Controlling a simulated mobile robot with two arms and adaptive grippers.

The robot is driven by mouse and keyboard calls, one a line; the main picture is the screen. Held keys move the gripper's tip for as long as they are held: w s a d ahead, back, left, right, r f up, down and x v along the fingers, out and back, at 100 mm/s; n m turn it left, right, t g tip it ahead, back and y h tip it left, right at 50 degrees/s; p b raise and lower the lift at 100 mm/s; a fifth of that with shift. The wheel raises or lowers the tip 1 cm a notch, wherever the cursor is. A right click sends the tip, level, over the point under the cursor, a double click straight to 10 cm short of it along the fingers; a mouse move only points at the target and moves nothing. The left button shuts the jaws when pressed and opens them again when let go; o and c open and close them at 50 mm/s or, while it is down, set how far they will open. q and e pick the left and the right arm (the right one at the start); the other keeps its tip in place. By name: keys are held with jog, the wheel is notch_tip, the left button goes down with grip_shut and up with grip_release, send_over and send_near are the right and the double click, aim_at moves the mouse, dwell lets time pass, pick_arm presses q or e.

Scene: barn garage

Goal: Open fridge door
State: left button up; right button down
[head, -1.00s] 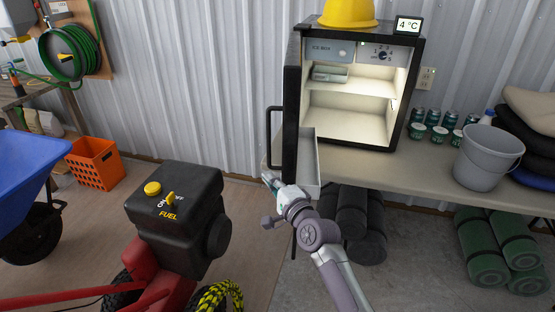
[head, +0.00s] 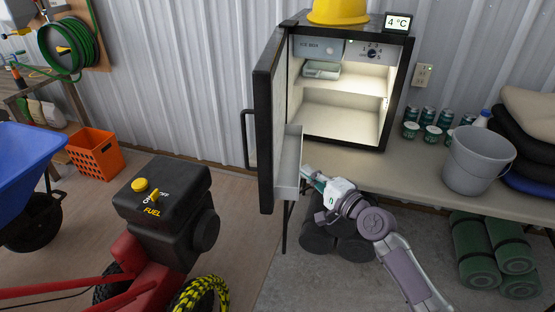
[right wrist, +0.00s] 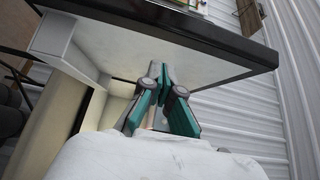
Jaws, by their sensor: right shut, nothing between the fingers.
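The small black fridge (head: 340,110) stands on the table with its lit inside facing me. Its door (head: 265,120) stands open, swung out on the left, with the inner face and a white door shelf (head: 288,165) showing. The black handle (head: 247,140) is on the door's outer side. My right gripper (head: 306,171) is shut and empty on the inner side of the door, close to the door shelf. In the right wrist view, the closed fingers (right wrist: 160,70) point at the door's pale inner face (right wrist: 185,60); I cannot tell whether they touch. My left gripper is not in view.
A yellow hard hat (head: 338,12) and a 4 °C display (head: 397,23) are on top of the fridge. Cans, tubs and a grey bucket (head: 478,160) stand to the right.

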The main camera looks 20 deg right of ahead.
aim_at(272, 155)
jog(key=x, duration=0.2)
jog(key=a+p+x, duration=0.1)
jog(key=x, duration=0.4)
jog(key=shift+s+a+r+p, duration=0.1)
jog(key=shift+s+a+p, duration=0.1)
jog(key=shift+a+p, duration=0.15)
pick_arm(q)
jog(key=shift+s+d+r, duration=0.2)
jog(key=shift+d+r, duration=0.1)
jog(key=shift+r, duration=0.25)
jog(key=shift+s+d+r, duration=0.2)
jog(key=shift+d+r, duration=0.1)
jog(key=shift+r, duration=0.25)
pick_arm(e)
jog(key=shift+w+a, duration=0.2)
jog(key=shift+a, duration=0.4)
